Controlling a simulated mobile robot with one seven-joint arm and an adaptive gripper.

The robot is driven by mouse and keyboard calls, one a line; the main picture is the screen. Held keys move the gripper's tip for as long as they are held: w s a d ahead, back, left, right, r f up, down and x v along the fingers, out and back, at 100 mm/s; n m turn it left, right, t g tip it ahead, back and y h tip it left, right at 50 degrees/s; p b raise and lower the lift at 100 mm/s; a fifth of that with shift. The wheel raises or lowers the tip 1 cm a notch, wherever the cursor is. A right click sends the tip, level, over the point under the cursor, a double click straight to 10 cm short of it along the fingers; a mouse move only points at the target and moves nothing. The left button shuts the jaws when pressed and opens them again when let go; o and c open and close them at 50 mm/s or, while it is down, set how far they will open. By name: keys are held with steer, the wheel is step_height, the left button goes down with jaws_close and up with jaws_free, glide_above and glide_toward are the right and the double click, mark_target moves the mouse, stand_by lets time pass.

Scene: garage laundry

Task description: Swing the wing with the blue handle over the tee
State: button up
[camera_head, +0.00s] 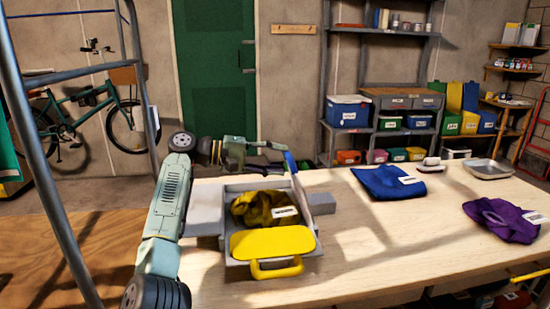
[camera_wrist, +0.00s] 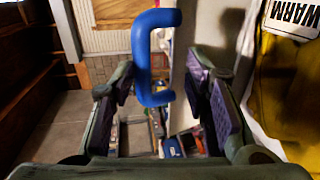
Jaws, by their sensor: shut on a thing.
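The mustard-yellow tee (camera_head: 262,207) lies on the grey folding board (camera_head: 309,240), with a white label on it. In the wrist view the tee (camera_wrist: 285,85) is at the right, its label reading WARM. The wing with the blue handle (camera_head: 301,194) stands tilted up at the right side of the board, seen nearly edge-on. My gripper (camera_head: 282,157) is behind the board, shut on the blue handle (camera_head: 291,162). In the wrist view the handle (camera_wrist: 143,50) passes between my gripper's fingers (camera_wrist: 160,88); their exact contact is hard to see.
The yellow wing (camera_head: 272,243) with its yellow handle lies at the board's front. A blue cloth (camera_head: 386,182), a purple cloth (camera_head: 500,220) and a metal tray (camera_head: 488,169) lie further right. The front right tabletop is clear.

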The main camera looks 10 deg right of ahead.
steer(key=shift+d+f, duration=0.1)
steer(key=shift+f, duration=0.55)
steer(key=a+r, duration=0.3)
steer(key=a, duration=0.9)
steer(key=shift+s+r, duration=0.2)
steer(key=shift+s, duration=0.05)
